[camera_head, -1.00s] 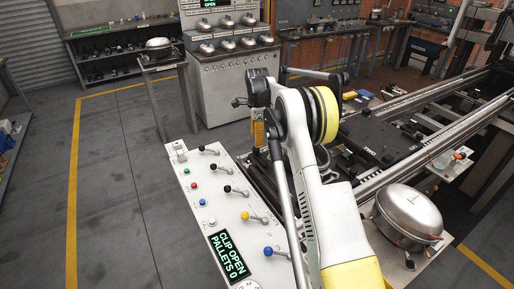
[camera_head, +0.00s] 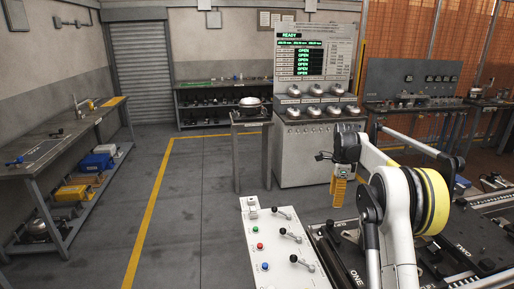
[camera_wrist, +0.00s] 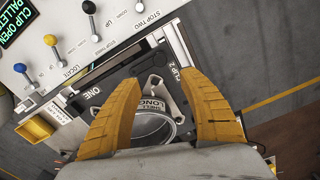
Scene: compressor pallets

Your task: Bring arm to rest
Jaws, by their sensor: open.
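My arm (camera_head: 396,215) shows in the head view, white with a yellow-and-black joint ring. My gripper (camera_head: 339,193) hangs pointing down with yellow fingers. In the wrist view my gripper (camera_wrist: 165,88) is open, its two fingers spread wide. A grey metal ring (camera_wrist: 155,126) marked SHELL LONG shows beyond and between them on a dark pallet (camera_wrist: 118,92) marked ONE. I see nothing held, and whether the fingers touch the ring cannot be told.
The white control panel (camera_head: 262,226) with levers and buttons stands just left of the arm. A small stand (camera_head: 252,124) bears a shiny compressor shell (camera_head: 250,103). A grey test cabinet (camera_head: 318,152) stands behind. A left workbench (camera_head: 52,150) lines the wall. Open floor (camera_head: 205,180) lies between.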

